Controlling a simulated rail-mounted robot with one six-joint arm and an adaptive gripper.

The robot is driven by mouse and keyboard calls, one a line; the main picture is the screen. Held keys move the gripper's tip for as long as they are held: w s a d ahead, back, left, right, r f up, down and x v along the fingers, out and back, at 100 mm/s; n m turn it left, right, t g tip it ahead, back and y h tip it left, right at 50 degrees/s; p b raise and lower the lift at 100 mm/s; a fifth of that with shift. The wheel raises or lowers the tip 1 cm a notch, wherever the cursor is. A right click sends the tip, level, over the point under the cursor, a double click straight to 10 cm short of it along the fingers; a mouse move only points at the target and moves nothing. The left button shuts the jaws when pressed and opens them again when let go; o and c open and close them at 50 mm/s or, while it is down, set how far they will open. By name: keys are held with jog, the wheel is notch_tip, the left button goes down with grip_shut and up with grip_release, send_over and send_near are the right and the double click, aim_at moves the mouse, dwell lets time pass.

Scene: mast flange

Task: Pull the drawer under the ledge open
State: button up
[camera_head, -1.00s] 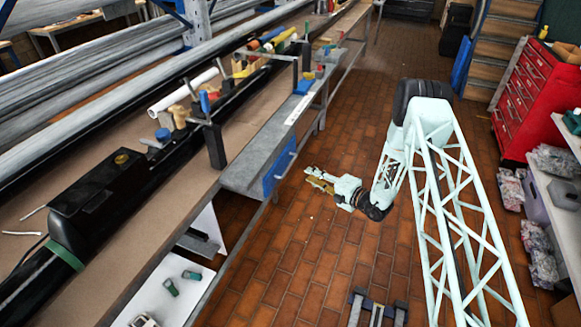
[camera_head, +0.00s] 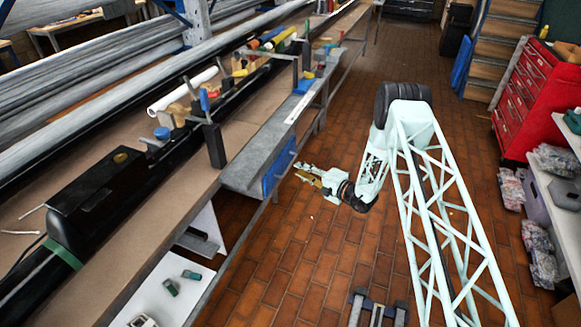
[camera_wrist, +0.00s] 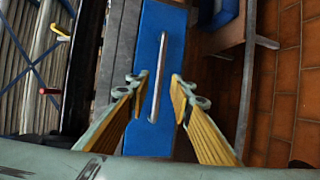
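The drawer has a blue front (camera_head: 279,168) and sits under the grey ledge (camera_head: 262,150) along the bench edge. In the wrist view the blue front (camera_wrist: 165,42) fills the middle and carries a long metal bar handle (camera_wrist: 159,75). My gripper (camera_head: 300,172) is just right of the drawer front in the head view. In the wrist view my gripper (camera_wrist: 158,82) is open, one finger on each side of the handle's lower part. I see no finger touching the handle. The drawer looks closed.
A workbench (camera_head: 110,223) with tools and a long black tube runs along the left. A white lower shelf (camera_head: 165,290) lies below it. A red tool cabinet (camera_head: 537,95) stands at the right.

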aim_at(291, 164)
jog(key=shift+b+x, duration=0.45)
jog(key=shift+x, duration=3.15)
jog(key=shift+c, duration=0.5)
grip_shut()
